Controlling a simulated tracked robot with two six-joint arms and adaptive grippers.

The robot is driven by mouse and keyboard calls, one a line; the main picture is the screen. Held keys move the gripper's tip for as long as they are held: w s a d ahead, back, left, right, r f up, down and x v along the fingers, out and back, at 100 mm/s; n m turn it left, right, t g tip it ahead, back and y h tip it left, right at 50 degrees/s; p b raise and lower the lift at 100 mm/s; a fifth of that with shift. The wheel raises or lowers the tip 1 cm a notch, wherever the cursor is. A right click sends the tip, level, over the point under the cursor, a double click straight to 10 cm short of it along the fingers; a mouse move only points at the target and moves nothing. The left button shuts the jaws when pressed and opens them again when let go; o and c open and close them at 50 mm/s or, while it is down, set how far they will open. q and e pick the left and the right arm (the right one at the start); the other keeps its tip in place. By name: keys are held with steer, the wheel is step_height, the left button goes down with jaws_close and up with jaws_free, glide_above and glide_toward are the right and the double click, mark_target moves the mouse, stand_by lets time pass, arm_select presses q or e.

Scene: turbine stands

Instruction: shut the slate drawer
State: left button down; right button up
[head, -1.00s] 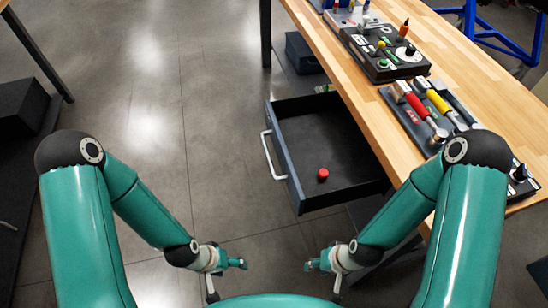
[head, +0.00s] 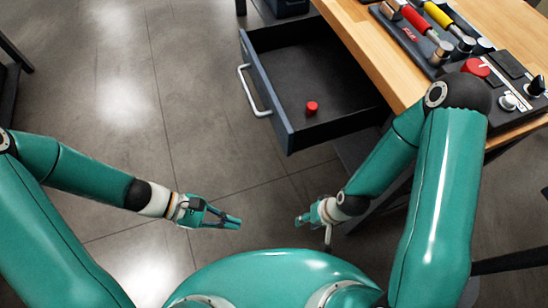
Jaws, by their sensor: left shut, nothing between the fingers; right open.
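The slate drawer (head: 284,132) hangs open under the wooden workbench, pulled out towards the left. Its pale bar handle (head: 253,92) is on the left-facing front panel. A small red cylinder-like object (head: 312,108) lies on the drawer floor. My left gripper (head: 238,222) is shut and empty, in front of the drawer and apart from it, pointing right. My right gripper (head: 300,220) is open and empty, below the drawer's near side in the picture, apart from it, pointing left.
The wooden workbench (head: 375,60) runs along the right and carries a tool tray (head: 408,38) with hammers. A control box (head: 505,80) with a red button sits near its front corner. Clear grey floor (head: 130,100) lies left of the drawer.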

arm_select(q)
steer(key=w+r+n+t+h+b, duration=0.3)
steer(key=w+r+n+t+h, duration=0.1)
steer(key=w, duration=0.3)
steer(key=n+t+h+b, duration=0.1)
steer(key=n+t+h, duration=0.1)
steer(key=n+t, duration=0.1)
glide_toward(286, 144)
steer(key=x, duration=0.7)
steer(key=shift+s+d, duration=0.1)
steer(key=shift+d, duration=0.05)
arm_select(e)
step_height(286, 144, down, 6)
steer(key=shift+r, duration=0.1)
